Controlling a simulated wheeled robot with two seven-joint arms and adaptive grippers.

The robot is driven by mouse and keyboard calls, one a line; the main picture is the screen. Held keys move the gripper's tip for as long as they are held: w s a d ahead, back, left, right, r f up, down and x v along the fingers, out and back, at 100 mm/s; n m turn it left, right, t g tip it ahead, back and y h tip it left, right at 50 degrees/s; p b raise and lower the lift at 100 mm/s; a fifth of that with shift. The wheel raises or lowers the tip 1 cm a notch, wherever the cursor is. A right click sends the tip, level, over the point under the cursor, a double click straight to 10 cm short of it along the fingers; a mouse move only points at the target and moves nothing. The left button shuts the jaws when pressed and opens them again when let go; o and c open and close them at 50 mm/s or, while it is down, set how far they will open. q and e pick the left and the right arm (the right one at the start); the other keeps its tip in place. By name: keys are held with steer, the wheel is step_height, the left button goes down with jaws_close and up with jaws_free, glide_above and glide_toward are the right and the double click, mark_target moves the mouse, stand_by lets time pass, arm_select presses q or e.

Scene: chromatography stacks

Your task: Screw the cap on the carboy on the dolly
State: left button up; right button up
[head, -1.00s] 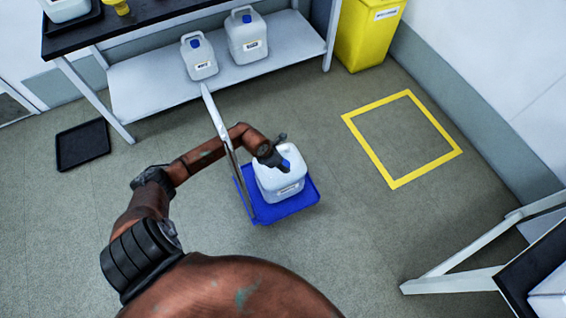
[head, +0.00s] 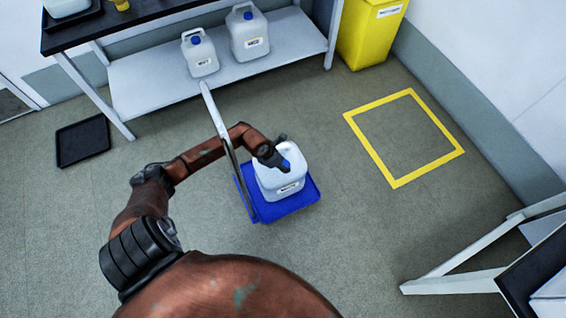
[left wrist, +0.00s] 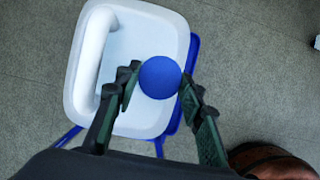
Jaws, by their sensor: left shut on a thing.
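The white carboy (head: 280,182) stands upright on the blue dolly (head: 290,206), in the middle of the head view. In the left wrist view the carboy (left wrist: 140,50) is seen from above, with its handle on the left. My left gripper (left wrist: 160,82) points down over the carboy's top and is shut on the round blue cap (left wrist: 160,77), one finger on each side. The cap hides the neck below it, so I cannot tell whether it is seated. The cap (head: 286,164) shows only partly in the head view. My right gripper is not in view.
Two capped carboys stand on the lower shelf (head: 140,85) behind. A yellow bin (head: 365,35), a yellow floor square (head: 375,155) and a black floor tray (head: 82,143) lie around open floor.

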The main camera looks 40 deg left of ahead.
arm_select(q)
steer(key=o, duration=1)
steer(key=shift+f, duration=0.1)
steer(key=shift+c, duration=0.3)
